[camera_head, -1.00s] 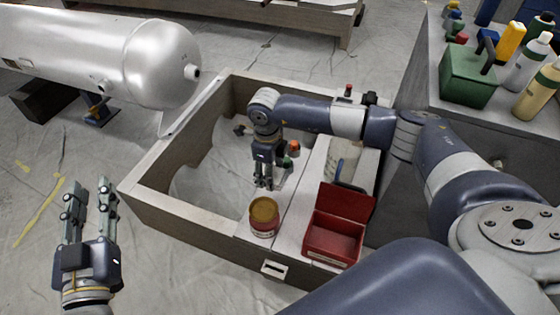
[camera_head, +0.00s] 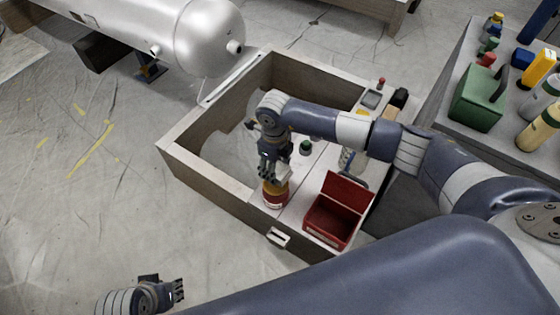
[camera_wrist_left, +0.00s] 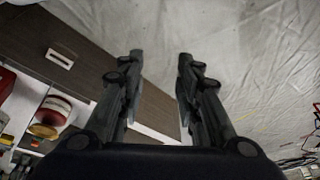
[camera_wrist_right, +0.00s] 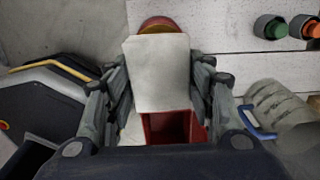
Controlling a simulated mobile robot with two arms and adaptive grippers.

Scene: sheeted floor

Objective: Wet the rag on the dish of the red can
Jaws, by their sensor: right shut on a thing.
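The red can (camera_head: 275,198) stands on the pale top of the wooden crate, near its front edge. Its yellow-brown dish is mostly hidden in the head view by my right gripper (camera_head: 268,176). The can (camera_wrist_right: 158,24) also shows in the right wrist view, partly behind the rag. My right gripper is shut on the pale rag (camera_wrist_right: 157,75), which hangs flat between the fingers. The rag (camera_head: 284,173) is right at the can's top; I cannot tell whether it touches the dish. My left gripper (camera_wrist_left: 160,58) is open and empty, away from the crate.
An open red box (camera_head: 330,219) stands right of the can. The wooden crate (camera_head: 215,183) has a deep open side at left. A silver tank (camera_head: 205,35) lies behind. A green container (camera_head: 478,103) and bottles stand on the right bench.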

